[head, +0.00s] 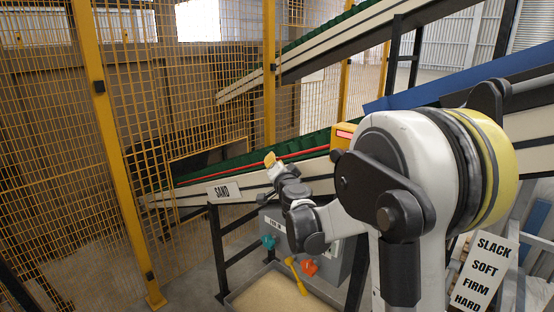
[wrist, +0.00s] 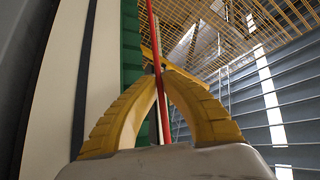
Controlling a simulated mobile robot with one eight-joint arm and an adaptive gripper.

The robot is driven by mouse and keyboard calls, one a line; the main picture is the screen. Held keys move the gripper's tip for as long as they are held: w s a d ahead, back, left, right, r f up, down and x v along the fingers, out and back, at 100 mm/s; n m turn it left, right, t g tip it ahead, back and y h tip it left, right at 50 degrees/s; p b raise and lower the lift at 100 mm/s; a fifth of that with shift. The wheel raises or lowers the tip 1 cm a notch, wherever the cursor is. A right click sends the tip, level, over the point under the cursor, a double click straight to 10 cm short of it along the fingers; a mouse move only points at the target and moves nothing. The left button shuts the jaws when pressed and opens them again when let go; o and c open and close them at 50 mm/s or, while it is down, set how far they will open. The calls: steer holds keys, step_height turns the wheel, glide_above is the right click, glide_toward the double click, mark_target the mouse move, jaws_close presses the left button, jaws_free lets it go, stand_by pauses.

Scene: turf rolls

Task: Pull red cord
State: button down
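The red cord (head: 305,153) runs as a thin taut line along the green conveyor belt, near an orange-yellow box with a red panel (head: 345,136). My gripper (head: 270,158), with yellow fingers, is at the cord beside the conveyor's edge in the head view. In the wrist view the two fingers of my gripper (wrist: 163,74) come together at their tips, and the red cord (wrist: 152,25) passes between them and shows on below the tips. The gripper looks shut on the cord. The exact contact is small and hard to see.
The conveyor side carries a SAND sign (head: 222,192). Below are a grey panel with a teal knob (head: 269,242) and an orange knob (head: 309,267), a yellow lever (head: 297,277), and a tray of sand (head: 245,300). A SLACK-SOFT-FIRM-HARD board (head: 483,270) stands right. Yellow mesh fencing (head: 60,120) stands left.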

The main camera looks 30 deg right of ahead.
steer(key=c, duration=1.8)
jaws_free()
steer(key=shift+a, duration=0.2)
steer(key=v, duration=1.2)
steer(key=shift+d+f, duration=0.1)
